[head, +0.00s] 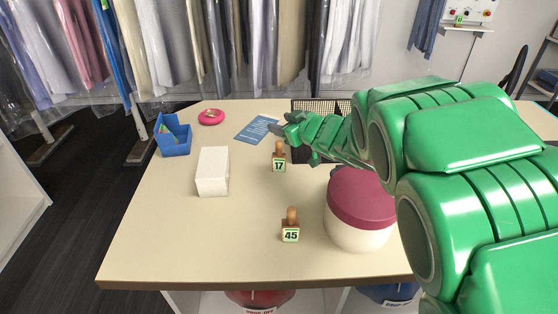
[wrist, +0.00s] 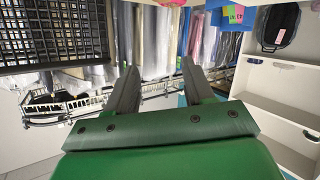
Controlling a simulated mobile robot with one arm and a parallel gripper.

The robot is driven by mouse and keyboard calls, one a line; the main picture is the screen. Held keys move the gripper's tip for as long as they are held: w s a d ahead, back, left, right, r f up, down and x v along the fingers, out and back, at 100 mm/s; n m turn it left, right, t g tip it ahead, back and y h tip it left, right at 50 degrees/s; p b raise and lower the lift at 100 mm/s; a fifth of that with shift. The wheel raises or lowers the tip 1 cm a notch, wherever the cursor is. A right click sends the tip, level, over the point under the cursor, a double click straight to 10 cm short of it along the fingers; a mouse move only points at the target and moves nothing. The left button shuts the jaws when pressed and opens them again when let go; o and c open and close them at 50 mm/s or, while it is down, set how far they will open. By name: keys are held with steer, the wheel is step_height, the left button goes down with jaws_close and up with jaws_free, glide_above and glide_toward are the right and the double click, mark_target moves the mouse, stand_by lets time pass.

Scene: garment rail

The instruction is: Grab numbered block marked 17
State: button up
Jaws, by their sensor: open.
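The block marked 17 (head: 279,164) stands upright on the table (head: 160,230), with a brown knob on top and a pale number face toward me. A similar block marked 45 (head: 290,232) stands nearer the front edge. My gripper (head: 281,124) is above and just behind the 17 block's knob in the head view, apart from it as far as I can tell. In the wrist view my gripper (wrist: 158,75) is open, with nothing between its fingers. Neither block can be made out in the wrist view.
A white box (head: 213,172) stands left of the 17 block. A maroon-lidded tub (head: 361,205) stands to the right, partly behind my arm. A blue bin (head: 172,135), pink dish (head: 211,117), blue sheet (head: 257,129) and dark crate (head: 309,105) are farther back. The front left is clear.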

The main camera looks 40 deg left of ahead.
mark_target(281, 144)
steer(key=shift+m+g+h, duration=0.5)
steer(key=shift+m+g, duration=0.1)
steer(key=shift+m, duration=0.1)
steer(key=d+f, duration=0.1)
steer(key=f, duration=0.1)
steer(key=d+f, duration=0.1)
steer(key=f, duration=0.1)
steer(key=d+f, duration=0.1)
steer(key=f, duration=0.1)
steer(key=shift+s+d+f, duration=0.1)
steer(key=shift+d, duration=0.05)
steer(key=shift+x, duration=3.85)
jaws_close()
